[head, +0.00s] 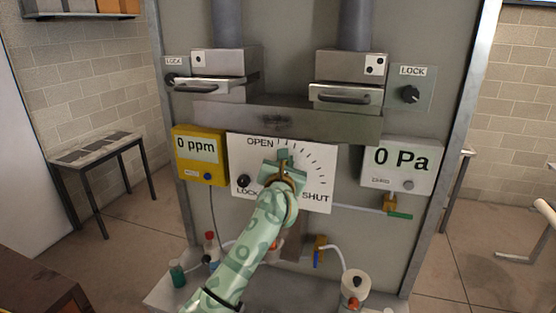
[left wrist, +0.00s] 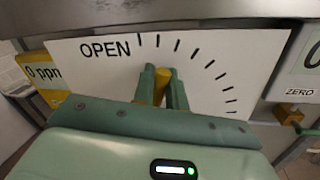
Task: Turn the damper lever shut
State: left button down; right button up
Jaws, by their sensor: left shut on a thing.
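The white damper panel (head: 318,190) is on the upright board, with OPEN at its upper left, SHUT at its lower right and an arc of tick marks between. It also shows in the left wrist view (left wrist: 210,100). My left gripper (head: 284,160) is in front of the panel's middle. In the left wrist view its two green fingers (left wrist: 162,84) are shut on the yellow damper lever (left wrist: 161,86). The lever lies near the OPEN end of the arc. Its pivot is hidden by my gripper. My right gripper is not in view.
A black knob (head: 243,181) marked LOCK is at the panel's lower left. A yellow 0 ppm meter (head: 201,173) is to the left and a 0 Pa gauge (head: 409,182) to the right. Two drawer-like units with handles (head: 346,95) are above. Bottles and a white container (head: 355,286) stand below.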

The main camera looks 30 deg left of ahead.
aim_at(311, 178)
pick_arm(q)
jog(key=m, duration=0.1)
jog(key=d+m, duration=0.1)
jog(key=d+f+m, duration=0.1)
jog(key=shift+w+d+t, duration=0.15)
jog(key=shift+w+t, duration=0.15)
jog(key=d+f+m, duration=0.1)
jog(key=m+p, duration=0.1)
jog(key=m, duration=0.1)
jog(key=shift+w+d+f+t+h, duration=0.2)
jog(key=shift+d+f+t+h, duration=0.1)
jog(key=shift+d+f, duration=0.05)
jog(key=m, duration=0.1)
jog(key=d+f+m, duration=0.1)
jog(key=f+m, duration=0.1)
jog(key=m, duration=0.1)
jog(key=shift+w+d+f+t, duration=0.1)
jog(key=shift+w+d+t, duration=0.1)
jog(key=shift+d+t, duration=0.15)
jog(key=shift+d+f+m+t+h+p, duration=0.2)
jog(key=shift+f+m+h, duration=0.15)
jog(key=shift+f+m, duration=0.3)
jog(key=shift+d+f+m+t+h+p, duration=0.15)
jog(key=shift+f+m+h, duration=0.25)
jog(key=shift+m, duration=0.45)
jog(key=c, duration=1.5)
grip_release()
